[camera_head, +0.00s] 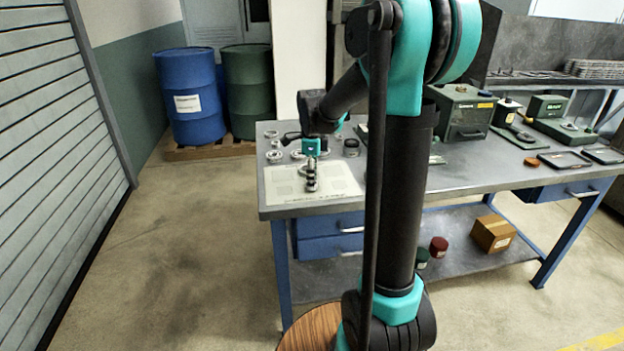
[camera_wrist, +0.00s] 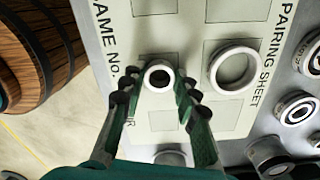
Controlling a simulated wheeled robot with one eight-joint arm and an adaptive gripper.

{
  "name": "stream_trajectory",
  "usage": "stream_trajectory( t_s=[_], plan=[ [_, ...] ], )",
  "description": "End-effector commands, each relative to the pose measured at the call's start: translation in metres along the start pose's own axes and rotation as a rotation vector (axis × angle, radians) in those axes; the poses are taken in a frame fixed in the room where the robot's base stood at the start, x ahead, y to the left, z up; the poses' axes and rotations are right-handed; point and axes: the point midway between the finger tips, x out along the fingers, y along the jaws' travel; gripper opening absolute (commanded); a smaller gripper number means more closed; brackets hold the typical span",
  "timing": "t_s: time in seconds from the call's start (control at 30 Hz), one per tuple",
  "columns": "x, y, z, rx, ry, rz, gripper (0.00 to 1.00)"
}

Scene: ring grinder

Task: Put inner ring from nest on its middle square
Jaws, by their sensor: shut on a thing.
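My gripper (camera_wrist: 158,92) is shut on a small pale inner ring (camera_wrist: 158,89), with one finger on each side of it. In the wrist view the ring appears over the middle square of the sheet's small-square column; I cannot tell whether it touches the paper. A larger outer ring (camera_wrist: 213,70) lies on a bigger square to its right. The pairing sheet (camera_wrist: 196,112) lies flat on the bench. In the head view my gripper (camera_head: 311,184) points down over the sheet (camera_head: 342,181); the held ring is too small to make out there.
Several bearings (camera_wrist: 299,109) stand on the grey bench right of the sheet in the wrist view. Green machines (camera_head: 465,112) stand farther right on the bench. A wooden barrel (camera_wrist: 38,45) stands off the bench edge. Blue and green drums stand behind.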

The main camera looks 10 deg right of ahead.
Motion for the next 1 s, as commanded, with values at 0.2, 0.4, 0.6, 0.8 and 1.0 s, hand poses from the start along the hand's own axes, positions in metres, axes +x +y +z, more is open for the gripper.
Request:
stream_trajectory(
  t_s=[0.2,0.4,0.6,0.8,1.0],
  plan=[
    [0.0,0.0,0.0,0.0,0.0,0.0,0.01],
    [0.002,0.0,0.0,0.0,0.0,0.0,0.41],
    [0.002,0.0,0.0,0.0,0.0,0.0,0.51],
    [0.001,0.0,0.0,0.0,0.0,0.0,0.51],
    [-0.02,0.0,0.0,0.0,0.0,0.0,0.51]
  ],
)
